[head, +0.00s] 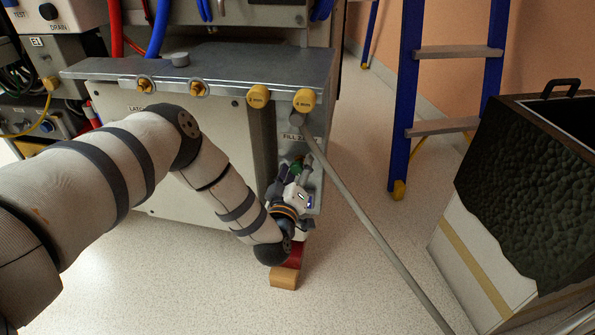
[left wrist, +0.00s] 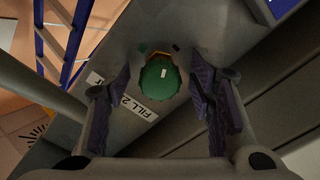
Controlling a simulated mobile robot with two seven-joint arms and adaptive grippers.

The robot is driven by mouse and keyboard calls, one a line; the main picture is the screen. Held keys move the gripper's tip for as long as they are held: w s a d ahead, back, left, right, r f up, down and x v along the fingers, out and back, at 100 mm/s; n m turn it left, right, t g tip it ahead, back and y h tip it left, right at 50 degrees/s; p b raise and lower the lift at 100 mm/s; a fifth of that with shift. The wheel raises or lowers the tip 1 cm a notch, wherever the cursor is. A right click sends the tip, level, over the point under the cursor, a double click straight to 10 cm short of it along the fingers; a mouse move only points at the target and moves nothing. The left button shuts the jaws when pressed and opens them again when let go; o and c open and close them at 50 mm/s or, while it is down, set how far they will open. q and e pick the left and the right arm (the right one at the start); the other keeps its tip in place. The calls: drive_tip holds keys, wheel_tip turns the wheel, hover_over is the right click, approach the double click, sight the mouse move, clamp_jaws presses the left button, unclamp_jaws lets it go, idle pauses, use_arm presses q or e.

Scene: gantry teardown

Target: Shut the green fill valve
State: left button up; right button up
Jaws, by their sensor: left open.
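The green fill valve (left wrist: 160,78) is a round green knob with a white mark on its face, set in a grey panel beside a "FILL 2" label (left wrist: 140,106). Part of the valve's green also shows in the head view (head: 308,165), just beyond my left gripper (head: 296,184). In the left wrist view, the two fingers of my left gripper (left wrist: 160,72) are open, one on each side of the knob. A gap shows on both sides, and I cannot tell the depth between fingertips and knob. My right gripper is not in view.
A grey rod (head: 375,220) slants down right from the panel, close to my gripper. Yellow "5 mm" (head: 258,97) and "4 mm" (head: 304,99) caps sit above. A red and tan block (head: 285,278) is below. A blue ladder (head: 409,90) and dark bin (head: 525,180) stand right.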

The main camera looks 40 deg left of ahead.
use_arm(q)
drive_tip(key=c, duration=1.2)
drive_tip(key=shift+o, duration=0.2)
drive_tip(key=shift+m, duration=0.3)
drive_tip(key=shift+r+m+p, duration=0.1)
drive_tip(key=shift+m+p, duration=0.6)
drive_tip(key=shift+m, duration=0.2)
drive_tip(key=shift+m+p, duration=0.75)
drive_tip(key=shift+m, duration=0.95)
drive_tip(key=shift+f, duration=0.2)
drive_tip(key=o, duration=1.2)
drive_tip(key=shift+c, duration=0.2)
